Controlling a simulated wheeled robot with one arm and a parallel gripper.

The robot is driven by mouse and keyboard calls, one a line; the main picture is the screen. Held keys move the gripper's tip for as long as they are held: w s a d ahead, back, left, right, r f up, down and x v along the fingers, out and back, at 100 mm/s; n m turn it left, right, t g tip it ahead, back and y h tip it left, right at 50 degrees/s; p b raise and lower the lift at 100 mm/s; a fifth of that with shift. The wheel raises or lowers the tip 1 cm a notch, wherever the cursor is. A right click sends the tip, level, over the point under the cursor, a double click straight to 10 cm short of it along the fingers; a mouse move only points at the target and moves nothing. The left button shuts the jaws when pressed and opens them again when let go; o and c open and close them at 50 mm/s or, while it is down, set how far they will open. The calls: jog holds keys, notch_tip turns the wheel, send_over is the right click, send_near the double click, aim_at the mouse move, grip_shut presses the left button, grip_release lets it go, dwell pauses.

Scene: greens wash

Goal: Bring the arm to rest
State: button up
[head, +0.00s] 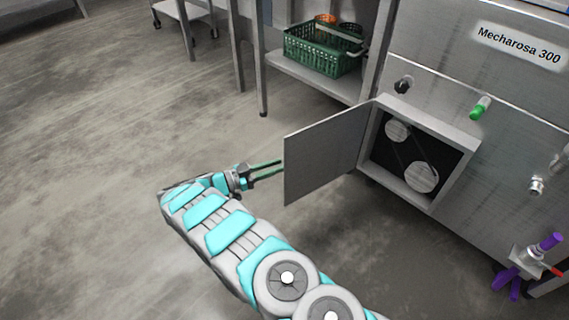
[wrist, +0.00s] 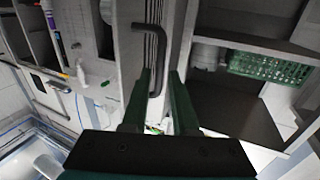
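My gripper (head: 284,167) is left of the open grey door (head: 325,150), with its fingers pointing at the door's free edge. Its two dark green fingers also show in the wrist view (wrist: 163,85), with a gap between them. A dark bent handle (wrist: 149,26) is on the door ahead of the fingers, and its lower end shows between them in the picture. I cannot tell whether the fingers touch the handle or door. My arm reaches out low over the floor, from the bottom of the head view to the left.
The door belongs to a box (head: 448,150) with two pulleys inside, on the steel machine (head: 440,70). A green basket (head: 312,58) stands on a shelf behind. Valves, one purple (head: 549,242), stick out at right. The floor (head: 90,180) at left is clear.

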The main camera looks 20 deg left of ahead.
jog(key=v, duration=0.3)
jog(key=shift+d, duration=0.1)
